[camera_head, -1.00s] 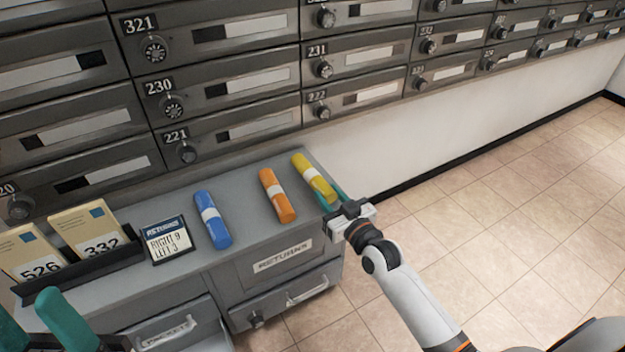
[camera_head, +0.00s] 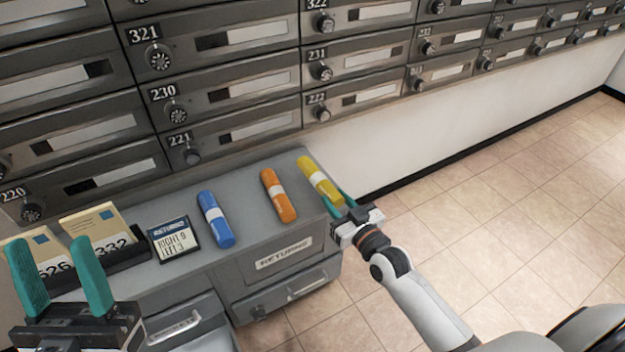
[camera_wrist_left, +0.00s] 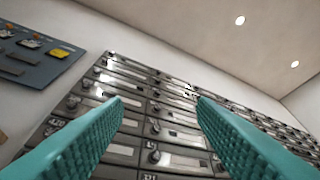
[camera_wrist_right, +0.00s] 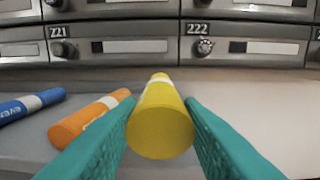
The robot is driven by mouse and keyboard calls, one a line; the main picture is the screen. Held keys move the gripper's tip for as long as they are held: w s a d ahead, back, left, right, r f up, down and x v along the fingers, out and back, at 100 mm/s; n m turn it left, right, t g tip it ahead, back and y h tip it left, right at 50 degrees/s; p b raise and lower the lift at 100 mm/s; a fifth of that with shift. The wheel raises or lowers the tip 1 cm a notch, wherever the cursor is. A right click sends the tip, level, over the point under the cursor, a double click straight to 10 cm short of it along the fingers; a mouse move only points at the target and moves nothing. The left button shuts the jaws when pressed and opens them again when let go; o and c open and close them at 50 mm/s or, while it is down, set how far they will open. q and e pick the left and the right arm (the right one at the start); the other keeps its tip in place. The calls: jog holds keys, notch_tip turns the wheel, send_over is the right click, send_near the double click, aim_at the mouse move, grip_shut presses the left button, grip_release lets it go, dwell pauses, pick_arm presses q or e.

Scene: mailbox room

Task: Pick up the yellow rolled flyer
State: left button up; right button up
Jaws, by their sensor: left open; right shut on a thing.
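The yellow rolled flyer (camera_head: 319,180), with a white band, lies at the right end of the grey cabinet top in the head view. In the right wrist view the yellow flyer (camera_wrist_right: 160,122) sits end-on between the teal fingers. My right gripper (camera_head: 341,201) is shut on its near end; the fingers partly hide that end. My left gripper (camera_head: 62,275) is open and empty at the lower left, in front of the cabinet. The left wrist view shows its spread fingers (camera_wrist_left: 160,110) with nothing between them.
An orange roll (camera_head: 278,195) and a blue roll (camera_head: 215,219) lie left of the yellow one. A combination card (camera_head: 173,240) and numbered envelopes in a dark holder (camera_head: 125,256) stand further left. Mailboxes (camera_head: 220,95) rise behind. Open floor (camera_head: 500,220) lies to the right.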

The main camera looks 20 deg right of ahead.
jog(key=s, duration=0.1)
jog(key=s+p, duration=0.2)
jog(key=s, duration=0.1)
jog(key=shift+d, duration=0.3)
pick_arm(q)
jog(key=w+f+g+y, duration=0.2)
jog(key=w+f+g, duration=0.3)
jog(key=w+g, duration=0.1)
jog(key=shift+w+d+f, duration=0.15)
jog(key=shift+w+d, duration=0.1)
jog(key=shift+d, duration=0.2)
pick_arm(e)
jog(key=shift+s, duration=0.35)
